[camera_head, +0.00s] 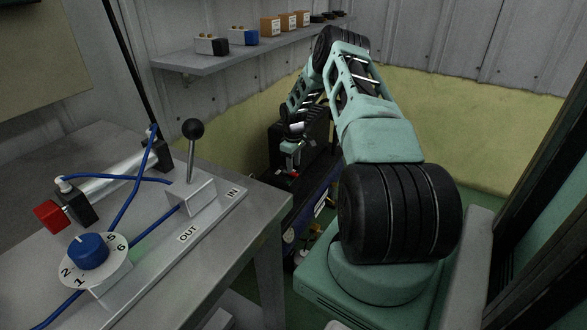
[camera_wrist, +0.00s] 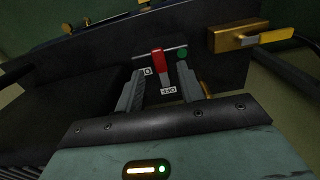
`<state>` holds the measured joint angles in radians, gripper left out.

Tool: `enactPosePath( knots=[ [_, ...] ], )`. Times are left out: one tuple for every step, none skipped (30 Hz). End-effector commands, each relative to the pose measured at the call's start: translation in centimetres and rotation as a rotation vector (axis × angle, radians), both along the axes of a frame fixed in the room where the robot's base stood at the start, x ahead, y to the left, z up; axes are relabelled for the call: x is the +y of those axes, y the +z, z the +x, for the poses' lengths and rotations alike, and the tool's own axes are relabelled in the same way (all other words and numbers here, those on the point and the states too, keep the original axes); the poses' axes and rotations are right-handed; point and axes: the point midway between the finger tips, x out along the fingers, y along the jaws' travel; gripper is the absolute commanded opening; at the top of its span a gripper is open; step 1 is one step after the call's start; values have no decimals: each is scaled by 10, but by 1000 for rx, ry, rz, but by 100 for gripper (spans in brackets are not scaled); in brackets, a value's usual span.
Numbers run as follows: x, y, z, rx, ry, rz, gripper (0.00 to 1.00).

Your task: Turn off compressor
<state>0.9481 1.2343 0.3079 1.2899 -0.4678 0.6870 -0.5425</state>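The compressor (camera_head: 318,137) is a dark unit on the floor beyond the table, partly hidden by my arm. In the wrist view its dark panel (camera_wrist: 110,48) carries a red switch lever (camera_wrist: 158,60), a green round spot (camera_wrist: 182,53) to its right, and small white labels (camera_wrist: 168,90) that are hard to read. My gripper (camera_wrist: 162,76) is open, with one finger on each side of the red lever and visible gaps to it. Contact with the lever cannot be told. In the head view my gripper (camera_head: 292,158) is small and close to the compressor.
A grey table (camera_head: 262,200) at left holds a black-knobbed lever (camera_head: 194,130), a blue dial (camera_head: 88,251) and blue hoses. A wall shelf (camera_head: 215,62) holds small boxes. A brass valve (camera_wrist: 238,36) with a yellow handle sits right of the switch.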

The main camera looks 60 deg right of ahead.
Motion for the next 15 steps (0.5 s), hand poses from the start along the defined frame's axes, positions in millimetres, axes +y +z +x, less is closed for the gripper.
enactPosePath(
  knots=[
    [-1,16,1,-2,-1,-3,38],
    [-1,23,0,-2,-1,-3,38],
    [-1,32,0,-1,-1,-2,38],
    [-1,40,0,-2,-1,-4,38],
    [-1,47,0,-2,-2,-3,38],
    [-1,56,0,-2,-2,-3,38],
    [-1,63,0,-1,-2,-2,38],
    [-1,70,0,-1,-1,-3,38],
    [-1,80,0,-2,-1,-3,38],
    [-1,87,0,-2,-1,-3,38],
    [-1,93,0,-1,-2,-2,38],
    [-1,101,0,-1,-2,-2,38],
    [-1,107,0,-1,-2,-2,38],
    [-1,112,0,-1,-2,-2,38],
    [0,118,0,0,-2,-1,38]
  ],
)
